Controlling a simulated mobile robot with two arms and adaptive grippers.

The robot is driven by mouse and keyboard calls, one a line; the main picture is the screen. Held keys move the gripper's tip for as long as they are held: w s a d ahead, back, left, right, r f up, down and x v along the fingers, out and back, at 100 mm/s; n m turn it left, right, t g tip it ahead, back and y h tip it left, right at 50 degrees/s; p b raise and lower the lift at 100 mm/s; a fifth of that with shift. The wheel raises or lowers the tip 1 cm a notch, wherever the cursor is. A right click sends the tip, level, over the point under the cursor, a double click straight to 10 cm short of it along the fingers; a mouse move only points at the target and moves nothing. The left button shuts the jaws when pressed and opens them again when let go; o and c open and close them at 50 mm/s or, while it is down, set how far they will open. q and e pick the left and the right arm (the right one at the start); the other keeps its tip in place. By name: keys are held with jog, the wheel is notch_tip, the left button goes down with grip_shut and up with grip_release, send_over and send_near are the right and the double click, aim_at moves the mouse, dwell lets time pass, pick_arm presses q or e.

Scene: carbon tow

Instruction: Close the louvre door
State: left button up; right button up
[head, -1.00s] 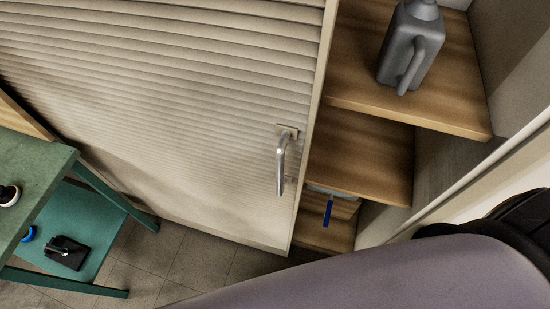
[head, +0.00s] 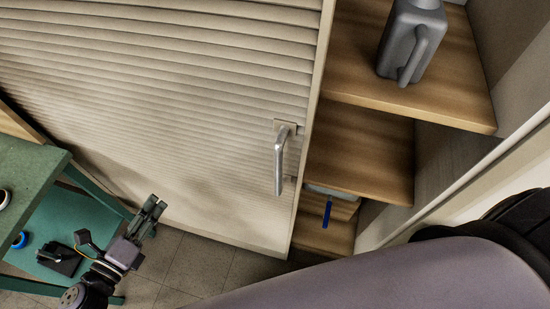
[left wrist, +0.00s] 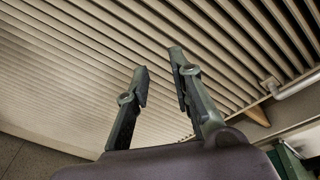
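The louvre door (head: 190,110) is a beige slatted panel that fills the left and middle of the head view. It stands open, with shelves showing past its right edge. Its silver lever handle (head: 280,160) is near that edge, and part of it shows at the right of the left wrist view (left wrist: 296,84). My left gripper (head: 154,208) is low in front of the door, left of and below the handle. In the left wrist view its two fingers (left wrist: 158,72) are apart with nothing between them, facing the slats. My right gripper is not in view.
Wooden shelves (head: 370,148) hold a grey jug (head: 412,42) and a blue-handled item (head: 327,214). A green table (head: 30,185) with a lower shelf stands at the left, close to my left arm. My own purple-grey arm link crosses the lower right.

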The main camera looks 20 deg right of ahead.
pick_arm(q)
jog(key=s+d+r+m+g+h, duration=0.1)
jog(key=s+d+r+m+h, duration=0.15)
jog(key=d+r+m, duration=0.2)
jog(key=s+d+r+m+g+h, duration=0.1)
jog(key=s+d+r+m+h, duration=0.15)
jog(key=r+m, duration=0.2)
jog(key=m+g+h, duration=0.2)
jog(key=m+g, duration=0.2)
jog(key=m, duration=0.3)
send_near(275, 160)
jog(key=shift+w+f+p+x, duration=0.1)
jog(key=shift+f+p+x, duration=0.1)
jog(key=shift+p+x, duration=1.2)
jog(key=shift+w+f+p+x, duration=0.2)
jog(key=shift+p+x, duration=0.5)
jog(key=shift+x, duration=1.4)
jog(key=shift+s+f+p+x, duration=0.1)
jog(key=shift+f+p+x, duration=0.15)
jog(key=shift+p+x, duration=1.2)
jog(key=shift+w+d+b, duration=0.15)
jog(key=shift+b, duration=0.25)
jog(key=shift+c, duration=0.5)
jog(key=c, duration=0.4)
jog(key=shift+r, duration=0.15)
